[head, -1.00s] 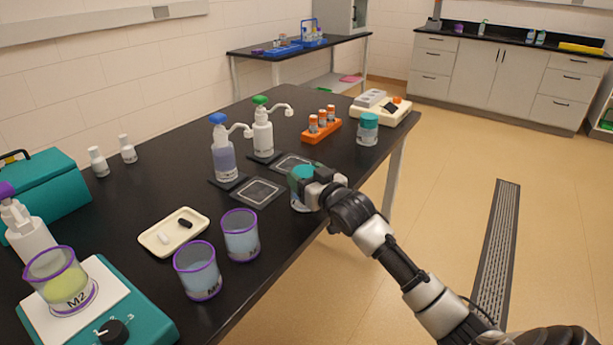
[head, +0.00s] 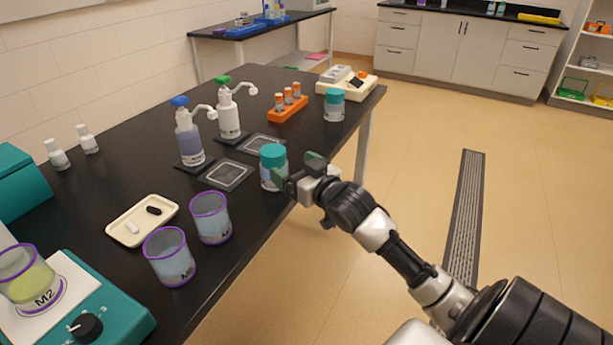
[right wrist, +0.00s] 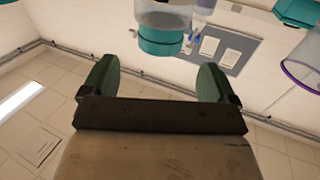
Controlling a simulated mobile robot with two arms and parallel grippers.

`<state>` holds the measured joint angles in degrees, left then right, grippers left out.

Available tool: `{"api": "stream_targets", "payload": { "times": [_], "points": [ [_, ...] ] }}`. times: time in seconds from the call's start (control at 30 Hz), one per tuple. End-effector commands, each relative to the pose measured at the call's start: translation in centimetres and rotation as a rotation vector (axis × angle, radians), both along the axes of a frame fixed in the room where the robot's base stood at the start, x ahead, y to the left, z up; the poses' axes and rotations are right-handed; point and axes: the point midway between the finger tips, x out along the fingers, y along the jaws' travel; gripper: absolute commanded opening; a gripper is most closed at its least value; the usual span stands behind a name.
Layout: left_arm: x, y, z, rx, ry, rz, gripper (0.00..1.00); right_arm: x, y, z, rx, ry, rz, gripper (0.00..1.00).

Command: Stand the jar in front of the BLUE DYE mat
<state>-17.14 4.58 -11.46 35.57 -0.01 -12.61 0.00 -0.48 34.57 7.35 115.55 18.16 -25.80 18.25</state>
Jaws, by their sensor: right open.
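The jar (head: 273,172), clear with a teal lid, stands upright on the black table near its front edge. It is just right of the framed mat (head: 225,175) before the blue-topped pump bottle (head: 188,135); the mat's writing is too small to read. A second framed mat (head: 262,145) lies behind, before the green-topped pump bottle (head: 228,110). My right gripper (head: 298,173) is open at the jar's right side, off the table edge. In the right wrist view the jar (right wrist: 162,38) shows upside down, beyond the open, empty fingers. My left gripper is not in view.
A similar teal-lidded jar (head: 334,107) stands farther back by an orange vial rack (head: 288,112). Two purple-rimmed beakers (head: 170,260) and a cream tray (head: 142,222) stand nearer on the left. Open floor lies right of the table.

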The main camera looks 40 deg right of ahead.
Motion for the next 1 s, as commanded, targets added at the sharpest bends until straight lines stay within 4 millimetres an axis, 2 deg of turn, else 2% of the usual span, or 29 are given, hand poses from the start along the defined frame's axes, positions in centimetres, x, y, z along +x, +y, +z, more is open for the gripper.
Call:
{"api": "stream_targets", "payload": {
  "times": [0.1, 0.3, 0.9, 1.0],
  "points": [
    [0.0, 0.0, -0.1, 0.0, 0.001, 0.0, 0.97, -2.2, 0.0, -0.1, -0.001, 0.003, 0.001, 0.89],
    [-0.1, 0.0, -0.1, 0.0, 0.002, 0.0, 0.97, -4.0, -0.1, 0.0, 0.0, 0.0, 0.0, 0.89],
    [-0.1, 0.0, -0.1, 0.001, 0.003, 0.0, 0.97, -4.3, 0.0, 0.0, 0.0, 0.0, 0.0, 0.89],
    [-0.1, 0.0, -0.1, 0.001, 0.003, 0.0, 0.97, -4.5, 0.4, -0.9, -0.001, 0.029, -0.001, 0.89]
  ]
}}
